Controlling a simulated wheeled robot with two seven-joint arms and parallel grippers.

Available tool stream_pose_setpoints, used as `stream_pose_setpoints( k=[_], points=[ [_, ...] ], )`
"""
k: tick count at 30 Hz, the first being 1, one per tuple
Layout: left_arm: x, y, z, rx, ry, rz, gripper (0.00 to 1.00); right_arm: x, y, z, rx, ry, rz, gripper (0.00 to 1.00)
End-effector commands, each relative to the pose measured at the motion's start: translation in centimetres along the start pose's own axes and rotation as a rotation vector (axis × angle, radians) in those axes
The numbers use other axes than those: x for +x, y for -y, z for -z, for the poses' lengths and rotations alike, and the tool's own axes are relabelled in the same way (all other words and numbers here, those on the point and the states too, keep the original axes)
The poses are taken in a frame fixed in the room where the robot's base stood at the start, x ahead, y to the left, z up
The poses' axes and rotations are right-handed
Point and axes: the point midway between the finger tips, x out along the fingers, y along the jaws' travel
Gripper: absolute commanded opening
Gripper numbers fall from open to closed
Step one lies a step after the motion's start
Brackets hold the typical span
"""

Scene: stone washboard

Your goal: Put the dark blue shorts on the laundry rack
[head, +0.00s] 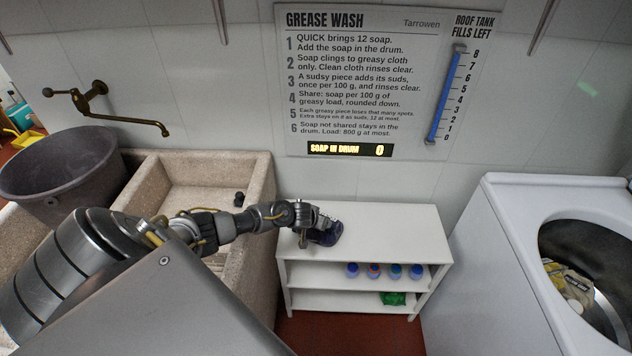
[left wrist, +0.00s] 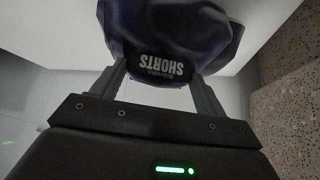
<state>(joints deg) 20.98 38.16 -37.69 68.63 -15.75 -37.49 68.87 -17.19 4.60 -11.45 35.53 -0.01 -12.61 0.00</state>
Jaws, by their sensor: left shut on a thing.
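The dark blue shorts (head: 327,234) are a bunched bundle at the left end of the white shelf unit's top. In the left wrist view the shorts (left wrist: 175,32) fill the space between the fingers, with a dark label reading "SHORTS" upside down. My left gripper (head: 312,228) is shut on them; it also shows in the left wrist view (left wrist: 160,75). I cannot tell whether the bundle rests on the shelf top or hangs just above it. My right gripper is not in view. No laundry rack is clearly visible.
A stone sink (head: 258,185) and grey tub (head: 60,190) stand left. A washing machine (head: 500,215) with cloth in its drum stands right. The wall sign (head: 360,90) reads soap 0.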

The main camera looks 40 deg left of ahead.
Motion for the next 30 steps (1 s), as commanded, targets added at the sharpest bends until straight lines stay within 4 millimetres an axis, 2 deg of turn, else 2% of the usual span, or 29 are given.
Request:
stream_pose_setpoints(
  k=[4,5,9,17,21,26,30],
  points=[
    [0.4,0.0,-0.2,0.0,-0.001,-0.001,0.31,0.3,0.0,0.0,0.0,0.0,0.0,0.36],
    [0.3,0.0,-0.2,0.001,0.0,0.0,0.76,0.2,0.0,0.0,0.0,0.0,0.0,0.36],
    [0.3,0.0,-0.2,0.001,0.0,0.0,0.94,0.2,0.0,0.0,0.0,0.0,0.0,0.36],
    [0.2,0.0,-0.2,0.0,0.0,0.0,0.95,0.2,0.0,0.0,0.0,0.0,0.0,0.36],
    [-0.4,0.0,0.0,0.0,0.001,0.0,0.95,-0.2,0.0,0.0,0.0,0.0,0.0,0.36],
    [-2.8,0.0,0.1,0.001,0.0,-0.002,0.95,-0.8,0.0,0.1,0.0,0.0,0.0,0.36],
    [-5.7,0.0,0.1,0.001,-0.001,-0.002,0.95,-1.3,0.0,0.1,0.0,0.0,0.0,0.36]
  ],
)
